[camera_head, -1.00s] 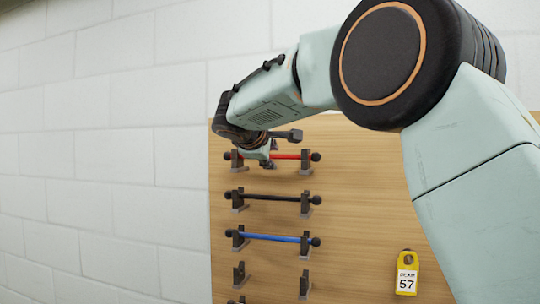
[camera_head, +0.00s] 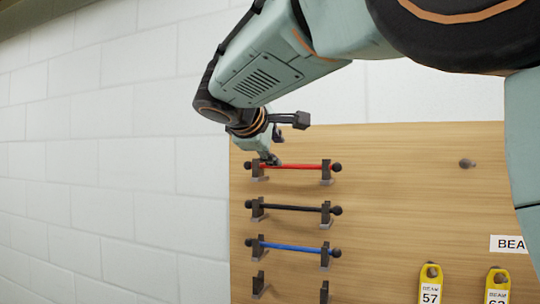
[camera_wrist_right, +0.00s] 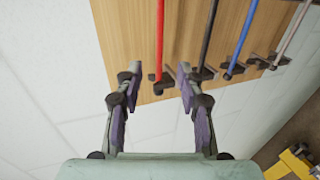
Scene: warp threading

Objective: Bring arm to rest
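My right arm reaches in from the upper right in the head view. Its gripper (camera_head: 270,157) is by the left end of the red rod (camera_head: 295,167). In the right wrist view the two fingers of this gripper (camera_wrist_right: 158,80) are spread apart with nothing held between them. The red rod (camera_wrist_right: 160,35) runs up the picture beyond the fingers, its black end ball near the gap. How far it is from the fingertips I cannot tell. My left gripper is in neither view.
A wooden board (camera_head: 400,200) on the white block wall (camera_head: 120,160) carries the red rod, a black rod (camera_head: 290,207) and a blue rod (camera_head: 290,248) on dark brackets. An empty bracket pair sits below. Yellow tags (camera_head: 430,285) and a bare peg (camera_head: 467,163) are at right.

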